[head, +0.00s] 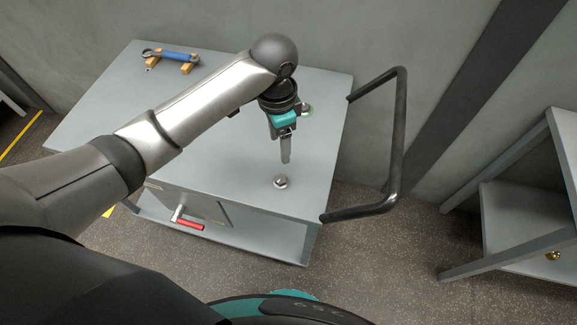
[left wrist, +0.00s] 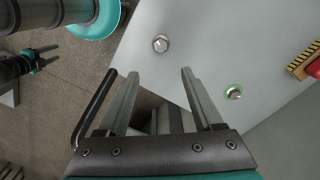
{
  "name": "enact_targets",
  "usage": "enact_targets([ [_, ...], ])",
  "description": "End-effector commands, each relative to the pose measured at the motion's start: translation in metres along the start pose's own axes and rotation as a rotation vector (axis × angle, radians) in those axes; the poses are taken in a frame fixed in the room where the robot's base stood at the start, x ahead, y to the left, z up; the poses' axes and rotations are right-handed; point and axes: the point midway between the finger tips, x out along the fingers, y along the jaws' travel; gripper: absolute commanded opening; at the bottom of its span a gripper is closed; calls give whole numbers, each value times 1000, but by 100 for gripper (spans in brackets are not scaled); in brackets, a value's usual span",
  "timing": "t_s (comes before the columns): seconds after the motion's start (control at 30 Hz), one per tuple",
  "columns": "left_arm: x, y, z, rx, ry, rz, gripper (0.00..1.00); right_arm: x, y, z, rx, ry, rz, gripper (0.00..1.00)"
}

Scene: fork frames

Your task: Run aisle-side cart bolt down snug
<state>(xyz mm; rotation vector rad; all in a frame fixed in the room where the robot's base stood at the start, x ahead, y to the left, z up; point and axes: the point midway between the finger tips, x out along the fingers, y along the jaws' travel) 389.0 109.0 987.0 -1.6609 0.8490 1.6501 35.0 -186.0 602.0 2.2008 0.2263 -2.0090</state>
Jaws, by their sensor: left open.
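The grey cart (head: 100,100) has two bolts on its top. The nearer, plain bolt (head: 281,181) stands close to the cart's near edge; it also shows in the left wrist view (left wrist: 160,44). The farther bolt (head: 306,110) has a green ring at its base, also seen in the left wrist view (left wrist: 233,92). My left gripper (head: 286,160) points down above the top, just behind the plain bolt and apart from it. Its fingers (left wrist: 161,73) are spread and empty. A dark, teal-banded gripper, seemingly my right one (left wrist: 50,54), shows small at the left; its jaw state is unclear.
A blue wrench (head: 170,56) rests on wooden blocks at the cart's far left. A red-handled tool (head: 190,224) hangs at the near side. A black push handle (head: 400,140) juts out at right. A shelf (head: 510,225) stands farther right. A red item (left wrist: 314,68) shows in the wrist view.

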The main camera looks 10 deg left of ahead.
Motion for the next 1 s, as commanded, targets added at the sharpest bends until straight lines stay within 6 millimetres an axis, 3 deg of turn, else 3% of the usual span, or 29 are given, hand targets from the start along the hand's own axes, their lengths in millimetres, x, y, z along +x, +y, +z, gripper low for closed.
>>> enact_targets([
  [0.17,7,-2,2,8,-14,2,68,2,2,0,-1,0,3,50],
  [0.7,117,-1,2,5,-12,1,68,27,3,3,0,0,4,50],
  [1.0,148,-2,2,7,-9,-2,68,35,3,4,1,0,4,50],
])
